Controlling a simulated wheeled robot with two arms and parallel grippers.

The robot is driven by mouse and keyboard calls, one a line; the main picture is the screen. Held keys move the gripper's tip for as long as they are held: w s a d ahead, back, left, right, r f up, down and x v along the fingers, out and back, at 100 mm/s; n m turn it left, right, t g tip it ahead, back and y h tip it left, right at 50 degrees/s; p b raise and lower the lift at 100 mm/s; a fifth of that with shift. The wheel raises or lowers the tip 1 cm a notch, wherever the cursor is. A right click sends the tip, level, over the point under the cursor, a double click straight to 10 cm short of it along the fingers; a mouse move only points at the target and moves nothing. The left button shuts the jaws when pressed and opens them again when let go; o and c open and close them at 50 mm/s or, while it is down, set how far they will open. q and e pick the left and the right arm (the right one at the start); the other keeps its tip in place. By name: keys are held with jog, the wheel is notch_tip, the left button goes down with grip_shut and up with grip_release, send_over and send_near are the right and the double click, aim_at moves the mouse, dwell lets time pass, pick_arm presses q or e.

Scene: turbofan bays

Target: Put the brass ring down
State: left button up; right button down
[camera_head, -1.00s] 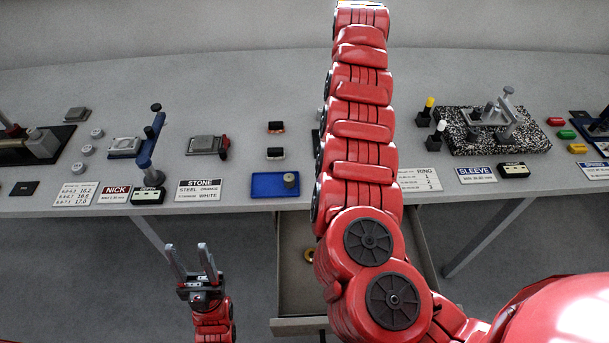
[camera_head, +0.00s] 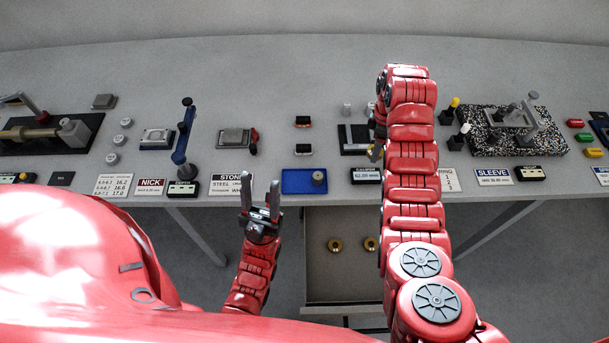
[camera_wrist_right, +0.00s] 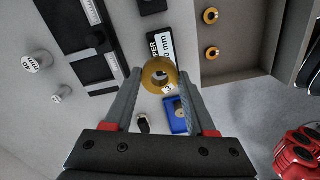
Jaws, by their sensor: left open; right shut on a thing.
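A brass ring (camera_wrist_right: 158,73) with a small tag reading 3 is held between the fingertips of my right gripper (camera_wrist_right: 159,80) in the right wrist view. In the head view, my right arm mostly hides that gripper near the caliper block, and a bit of brass colour shows at the arm's left edge. Two more brass rings (camera_head: 335,245) (camera_head: 370,244) lie apart in the open drawer (camera_head: 318,283); they also show in the wrist view (camera_wrist_right: 211,16) (camera_wrist_right: 212,53). My left gripper (camera_head: 261,190) is open and empty, in front of the table edge.
A dark caliper block (camera_head: 352,138) lies behind. A speckled plate (camera_head: 480,140) with a clamp is to the right.

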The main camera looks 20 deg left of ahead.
jog(key=s+a+f+n+p, duration=0.35)
jog(key=s+a+n, duration=0.25)
jog(key=s, duration=0.4)
jog(key=s+a+f+n+p, duration=0.3)
jog(key=s+a+n+p, duration=0.15)
jog(key=s+n, duration=0.4)
jog(key=m+b, duration=0.2)
jog(key=b, duration=1.1)
send_over(294, 181)
jog(key=s+d, duration=0.2)
jog(key=shift+s+d+f, duration=0.1)
jog(key=shift+s+f, duration=0.1)
jog(key=shift+f, duration=0.6)
jog(key=shift+w+a+r, duration=0.35)
jog(key=shift+w+a, duration=0.2)
jog(key=shift+w, duration=0.15)
jog(key=shift+w+a, duration=0.4)
jog(key=shift+a, duration=0.05)
jog(key=shift+f+p, duration=0.5)
jog(key=shift+p, duration=0.05)
jog(key=shift+f+p, duration=0.4)
jog(key=shift+f, duration=0.85)
jog(key=shift+w, duration=0.1)
